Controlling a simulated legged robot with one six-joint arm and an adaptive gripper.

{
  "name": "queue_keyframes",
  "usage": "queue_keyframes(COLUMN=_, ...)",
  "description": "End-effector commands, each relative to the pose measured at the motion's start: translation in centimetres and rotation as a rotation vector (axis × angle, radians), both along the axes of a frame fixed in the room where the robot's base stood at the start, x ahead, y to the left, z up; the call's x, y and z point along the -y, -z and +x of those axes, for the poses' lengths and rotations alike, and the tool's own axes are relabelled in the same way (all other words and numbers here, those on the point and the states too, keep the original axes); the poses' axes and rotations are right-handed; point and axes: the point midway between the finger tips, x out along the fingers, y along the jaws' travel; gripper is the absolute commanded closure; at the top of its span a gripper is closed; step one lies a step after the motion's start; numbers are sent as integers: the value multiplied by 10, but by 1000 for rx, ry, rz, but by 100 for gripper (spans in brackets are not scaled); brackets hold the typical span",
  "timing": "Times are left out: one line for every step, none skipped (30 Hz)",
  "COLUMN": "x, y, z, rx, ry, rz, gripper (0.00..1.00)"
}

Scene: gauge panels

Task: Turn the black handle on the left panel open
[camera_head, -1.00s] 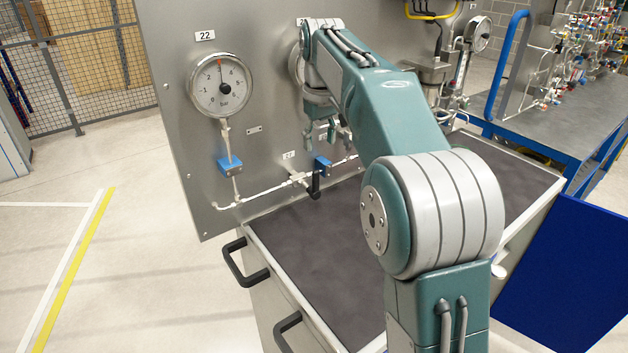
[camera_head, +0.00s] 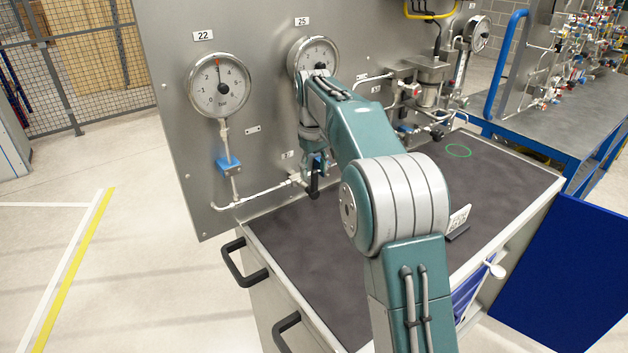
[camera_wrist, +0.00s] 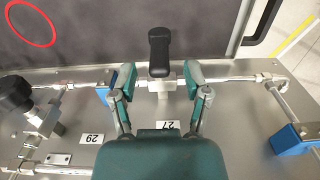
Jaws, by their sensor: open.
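The black handle (camera_wrist: 159,52) shows upright in the wrist view, on a pipe fitting above the label 27. In the head view the handle (camera_head: 314,187) hangs down below the left panel's pipework. My gripper (camera_wrist: 154,84) is open, with one finger on each side of the handle's fitting in the wrist view. The handle's dark grip extends beyond the fingertips, and I cannot tell whether the fingers touch the fitting. In the head view my gripper (camera_head: 316,168) is at the handle and partly hides its fitting.
The grey panel (camera_head: 185,135) carries gauges 22 (camera_head: 220,86) and 25 (camera_head: 314,58). A blue valve block (camera_wrist: 294,139) and a black knob (camera_wrist: 15,95) flank the handle in the wrist view. The dark worktop (camera_head: 300,270) below is mostly clear.

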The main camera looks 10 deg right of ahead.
Motion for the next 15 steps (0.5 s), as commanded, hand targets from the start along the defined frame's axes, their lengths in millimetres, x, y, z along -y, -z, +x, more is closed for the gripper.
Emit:
queue_keyframes(x=0, y=9, z=-1, rx=-3, ry=0, rz=0, gripper=39)
queue_keyframes(x=0, y=13, z=-1, rx=-2, ry=0, rz=0, gripper=39)
queue_keyframes(x=0, y=18, z=-1, rx=-2, ry=0, rz=0, gripper=39)
queue_keyframes(x=0, y=22, z=0, rx=-2, ry=0, rz=0, gripper=39)
queue_keyframes(x=0, y=25, z=0, rx=-1, ry=0, rz=0, gripper=39)
queue_keyframes(x=0, y=28, z=0, rx=-1, ry=0, rz=0, gripper=39)
queue_keyframes(x=0, y=30, z=0, rx=-1, ry=0, rz=0, gripper=39)
queue_keyframes(x=0, y=31, z=0, rx=0, ry=0, rz=0, gripper=39)
queue_keyframes(x=0, y=33, z=0, rx=0, ry=0, rz=0, gripper=39)
queue_keyframes(x=0, y=34, z=0, rx=0, ry=0, rz=0, gripper=39)
queue_keyframes(x=0, y=34, z=0, rx=0, ry=0, rz=0, gripper=39)
queue_keyframes(x=0, y=34, z=0, rx=1, ry=0, rz=0, gripper=39)
queue_keyframes(x=0, y=34, z=0, rx=1, ry=0, rz=0, gripper=39)
queue_keyframes(x=0, y=34, z=0, rx=1, ry=0, rz=0, gripper=39)
queue_keyframes(x=0, y=34, z=0, rx=1, ry=0, rz=0, gripper=39)
